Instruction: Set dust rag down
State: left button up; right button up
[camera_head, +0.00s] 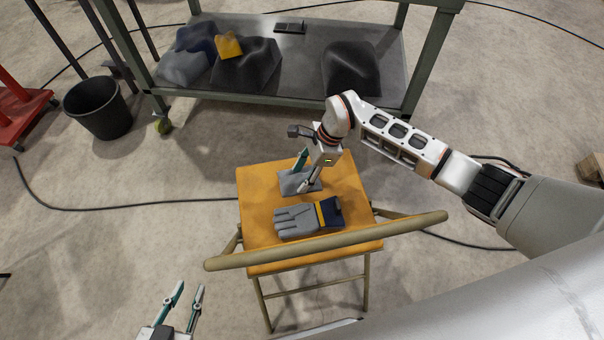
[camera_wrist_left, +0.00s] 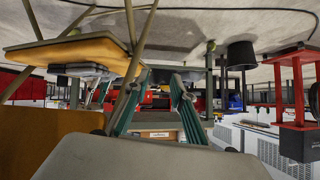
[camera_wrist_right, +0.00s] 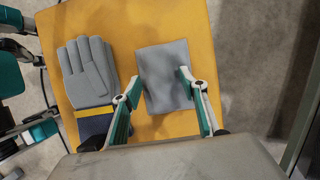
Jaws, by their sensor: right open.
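The dust rag (camera_head: 290,184) is a flat grey cloth lying on the orange seat of a folding chair (camera_head: 258,232). In the right wrist view the rag (camera_wrist_right: 162,72) lies flat on the seat, between and ahead of the fingertips. My right gripper (camera_head: 303,176) is open and points down at the rag; nothing is clamped between its fingers (camera_wrist_right: 159,82). I cannot tell whether a fingertip touches the cloth. My left gripper (camera_head: 189,290) is open and empty, low at the left, away from the chair; its fingers also show in the left wrist view (camera_wrist_left: 160,78).
Grey work gloves (camera_head: 303,217) with navy and yellow cuffs lie beside the rag. The chair's backrest bar (camera_head: 330,240) crosses in front. A metal cart (camera_head: 300,60) holds dark cloth-like heaps. A black bin (camera_head: 98,108) and floor cables are at the left.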

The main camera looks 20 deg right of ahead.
jog(key=shift+w+d+r, duration=0.1)
jog(key=shift+r, duration=0.35)
jog(key=p+v, duration=0.1)
jog(key=v, duration=0.4)
jog(key=shift+w+p, duration=0.1)
jog(key=shift+p, duration=0.2)
pick_arm(q)
jog(key=shift+s+a+p, duration=0.25)
jog(key=shift+a+p, duration=0.2)
jog(key=shift+p, duration=0.2)
pick_arm(e)
jog(key=v, duration=0.6)
jog(key=shift+s+r, duration=0.2)
jog(key=shift+s, duration=0.05)
pick_arm(q)
jog(key=shift+r, duration=0.1)
